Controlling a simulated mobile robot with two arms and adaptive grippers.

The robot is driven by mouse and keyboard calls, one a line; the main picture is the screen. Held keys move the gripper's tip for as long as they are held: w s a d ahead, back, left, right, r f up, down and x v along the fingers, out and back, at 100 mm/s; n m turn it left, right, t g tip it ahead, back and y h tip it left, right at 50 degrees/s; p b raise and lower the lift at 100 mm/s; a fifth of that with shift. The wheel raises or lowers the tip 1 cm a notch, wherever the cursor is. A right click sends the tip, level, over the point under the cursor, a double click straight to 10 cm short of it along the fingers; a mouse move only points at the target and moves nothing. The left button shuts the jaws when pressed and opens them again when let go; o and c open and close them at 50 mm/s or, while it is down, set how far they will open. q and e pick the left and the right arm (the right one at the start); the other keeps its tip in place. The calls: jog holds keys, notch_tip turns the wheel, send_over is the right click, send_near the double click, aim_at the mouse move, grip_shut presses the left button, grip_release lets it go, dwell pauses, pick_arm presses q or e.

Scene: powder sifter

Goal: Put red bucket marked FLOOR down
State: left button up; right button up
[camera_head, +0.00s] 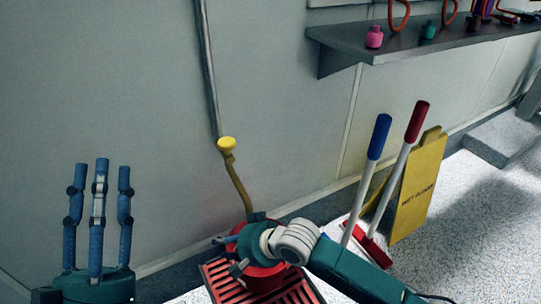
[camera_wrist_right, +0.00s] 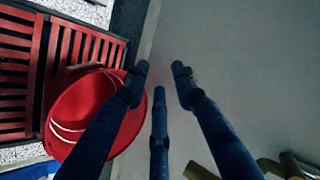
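A red bucket (camera_head: 262,277) stands on a red slatted grate (camera_head: 222,284) at the bottom middle of the head view, partly hidden by my right arm. The right wrist view shows the bucket (camera_wrist_right: 80,105) at left, beside the grate's slats (camera_wrist_right: 15,75). No FLOOR marking is readable. My right gripper (camera_head: 238,246) is at the bucket; in its wrist view its blue fingers (camera_wrist_right: 158,82) are spread with nothing between them. One finger overlaps the bucket's rim; contact cannot be told. My left gripper (camera_head: 101,170) is open and empty, fingers up, at far left.
A blue-handled tool (camera_head: 378,140), a red-handled tool (camera_head: 416,122) and a yellow wet-floor sign (camera_head: 418,190) stand to the right. A wall shelf (camera_head: 400,48) holds small items. Speckled floor (camera_head: 470,240) is clear at right.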

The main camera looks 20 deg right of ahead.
notch_tip(320, 180, up, 23)
jog(key=s+n+t+y, duration=0.1)
jog(key=n+t+y, duration=0.3)
jog(key=t, duration=0.6)
jog(key=s+d+r+n+t+h, duration=0.2)
jog(key=s+d+r+t, duration=0.1)
jog(key=r, duration=0.4)
jog(key=s+d+r+n+t+h, duration=0.1)
jog(key=s+d+r+n+t, duration=0.1)
jog(key=s+d+r+t, duration=0.2)
notch_tip(320, 180, up, 4)
jog(key=shift+s+d+f+t+h, duration=0.1)
jog(key=shift+s+d+t+h, duration=0.25)
jog(key=shift+s+d, duration=0.55)
jog(key=shift+w+d, duration=0.1)
jog(key=shift+w, duration=0.1)
